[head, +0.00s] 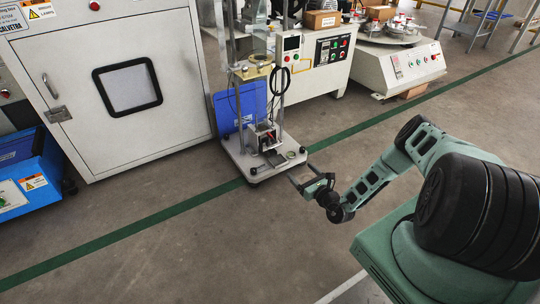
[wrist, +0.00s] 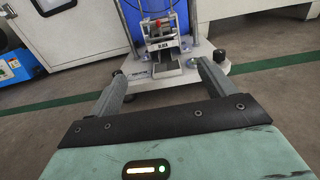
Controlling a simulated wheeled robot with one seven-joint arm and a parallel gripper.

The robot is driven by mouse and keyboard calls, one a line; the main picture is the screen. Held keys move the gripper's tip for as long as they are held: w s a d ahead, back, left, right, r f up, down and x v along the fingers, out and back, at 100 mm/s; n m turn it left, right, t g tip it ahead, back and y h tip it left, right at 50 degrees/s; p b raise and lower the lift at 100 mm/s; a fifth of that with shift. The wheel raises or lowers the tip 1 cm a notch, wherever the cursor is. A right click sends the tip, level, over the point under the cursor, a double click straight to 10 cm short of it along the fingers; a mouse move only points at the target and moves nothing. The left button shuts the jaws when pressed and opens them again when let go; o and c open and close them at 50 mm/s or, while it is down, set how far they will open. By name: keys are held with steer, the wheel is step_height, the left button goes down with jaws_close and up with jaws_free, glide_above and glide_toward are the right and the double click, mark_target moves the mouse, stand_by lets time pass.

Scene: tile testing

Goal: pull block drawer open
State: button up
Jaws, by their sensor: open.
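The block drawer (wrist: 160,45) is a small metal box front with a dark-lettered label, low on the test stand. In the head view the small metal unit (head: 263,137) sits on the stand's pale base plate (head: 240,158). My gripper (head: 304,174) is in front of the stand, to the right of the unit and apart from it. In the wrist view my gripper (wrist: 162,75) has its two fingers wide apart with nothing between them, and the drawer front lies beyond the fingertips. I cannot tell whether the drawer is fully shut.
A blue panel (head: 232,110) stands behind the unit. A white cabinet (head: 125,90) is at the left, and a blue cart (head: 35,170) is at the far left. A control box (head: 325,55) and a white machine (head: 400,65) stand behind at the right. The floor before the stand is clear.

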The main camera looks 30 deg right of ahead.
steer(key=w+b, duration=0.3)
steer(key=w, duration=0.2)
steer(key=w+b, duration=0.3)
steer(key=w, duration=0.3)
steer(key=w+b, duration=0.3)
steer(key=w, duration=0.2)
steer(key=shift+w+a+f, duration=0.2)
steer(key=shift+w+f, duration=0.05)
steer(key=shift+f, duration=0.05)
steer(key=shift+w+r, duration=0.15)
steer(key=shift+w, duration=0.25)
